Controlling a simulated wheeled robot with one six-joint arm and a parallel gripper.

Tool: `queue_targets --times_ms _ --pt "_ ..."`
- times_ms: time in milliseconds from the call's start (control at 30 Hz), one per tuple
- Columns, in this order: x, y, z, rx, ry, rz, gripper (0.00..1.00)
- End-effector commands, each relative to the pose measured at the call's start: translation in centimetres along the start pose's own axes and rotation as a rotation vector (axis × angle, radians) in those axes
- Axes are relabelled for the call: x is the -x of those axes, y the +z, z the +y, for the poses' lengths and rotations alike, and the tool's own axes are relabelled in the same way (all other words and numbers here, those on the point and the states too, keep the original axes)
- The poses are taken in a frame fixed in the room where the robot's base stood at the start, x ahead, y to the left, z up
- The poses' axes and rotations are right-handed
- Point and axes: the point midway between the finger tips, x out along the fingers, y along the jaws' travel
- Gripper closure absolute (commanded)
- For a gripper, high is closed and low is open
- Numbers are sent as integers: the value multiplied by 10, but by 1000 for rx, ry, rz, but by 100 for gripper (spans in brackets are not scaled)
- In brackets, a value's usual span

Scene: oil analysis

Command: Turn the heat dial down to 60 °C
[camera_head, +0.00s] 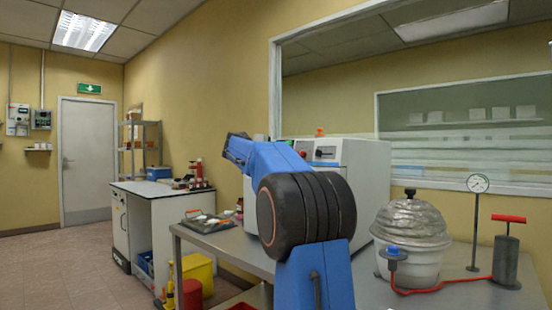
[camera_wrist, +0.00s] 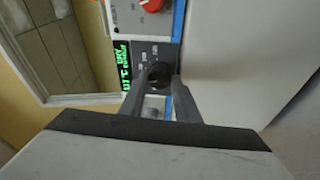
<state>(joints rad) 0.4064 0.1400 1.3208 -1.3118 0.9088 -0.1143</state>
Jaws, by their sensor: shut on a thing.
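The heat dial (camera_wrist: 158,70) is a dark round knob on a grey panel with small white marks around it. My gripper (camera_wrist: 159,82) is shut on the dial, one finger on each side. A green-lit display (camera_wrist: 122,68) sits left of the dial, turned sideways and too blurred to read surely. The dial's pointer is hidden or too small to tell. In the head view the white machine (camera_head: 365,175) stands on the bench behind my blue arm, which hides much of its front and my gripper.
Right of the machine stand a foil-covered vessel (camera_head: 412,225), a gauge (camera_head: 478,184) and a red-handled pump (camera_head: 507,255). A tray (camera_head: 207,222) lies at the bench's left end.

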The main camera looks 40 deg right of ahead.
Motion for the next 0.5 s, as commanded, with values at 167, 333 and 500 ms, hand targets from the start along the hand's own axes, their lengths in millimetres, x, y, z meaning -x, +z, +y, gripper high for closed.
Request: queue_targets --times_ms 167,333,500 --pt "0 -1 0 30 -7 3 93" --pt "0 -1 0 39 -9 3 93" --pt "0 -1 0 39 -9 3 93"
